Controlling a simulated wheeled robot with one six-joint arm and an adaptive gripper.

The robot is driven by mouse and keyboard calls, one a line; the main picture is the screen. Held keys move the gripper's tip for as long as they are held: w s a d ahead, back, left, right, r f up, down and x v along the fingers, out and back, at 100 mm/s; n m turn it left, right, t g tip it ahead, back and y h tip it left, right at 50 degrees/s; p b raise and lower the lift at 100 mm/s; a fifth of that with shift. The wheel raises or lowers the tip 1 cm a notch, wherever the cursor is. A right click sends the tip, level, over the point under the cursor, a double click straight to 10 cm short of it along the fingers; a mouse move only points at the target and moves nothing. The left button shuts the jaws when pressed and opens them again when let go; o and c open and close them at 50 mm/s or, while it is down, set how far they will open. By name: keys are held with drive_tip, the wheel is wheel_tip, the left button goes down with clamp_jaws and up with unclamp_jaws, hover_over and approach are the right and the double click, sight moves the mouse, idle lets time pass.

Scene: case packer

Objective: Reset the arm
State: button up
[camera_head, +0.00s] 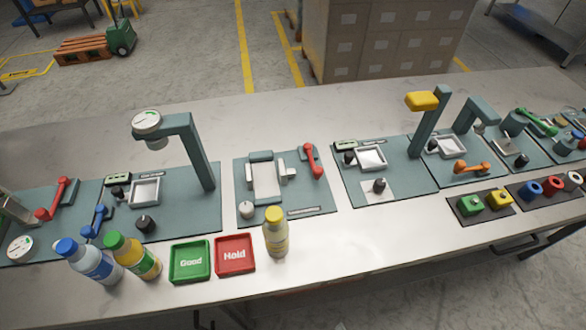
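My gripper and arm do not show in the head view, so their pose cannot be told. The long pale worktop (350,285) stretches across the view with several teal station plates on it. A bottle with a yellow cap (276,238) stands upright at the front edge, just right of the red "Hold" tray (235,268). The green "Good" tray (190,275) is left of that tray. Both trays look empty. A bottle with a green cap (140,262) and a bottle with a blue cap (90,262) stand to the left.
Upright teal posts rise from the stations, one with a round gauge (147,122), another with a yellow head (422,101). Red levers (314,160) stick up. Coloured buttons (499,199) sit at right. Stacked boxes (385,40) stand behind. The front worktop right of the yellow-capped bottle is clear.

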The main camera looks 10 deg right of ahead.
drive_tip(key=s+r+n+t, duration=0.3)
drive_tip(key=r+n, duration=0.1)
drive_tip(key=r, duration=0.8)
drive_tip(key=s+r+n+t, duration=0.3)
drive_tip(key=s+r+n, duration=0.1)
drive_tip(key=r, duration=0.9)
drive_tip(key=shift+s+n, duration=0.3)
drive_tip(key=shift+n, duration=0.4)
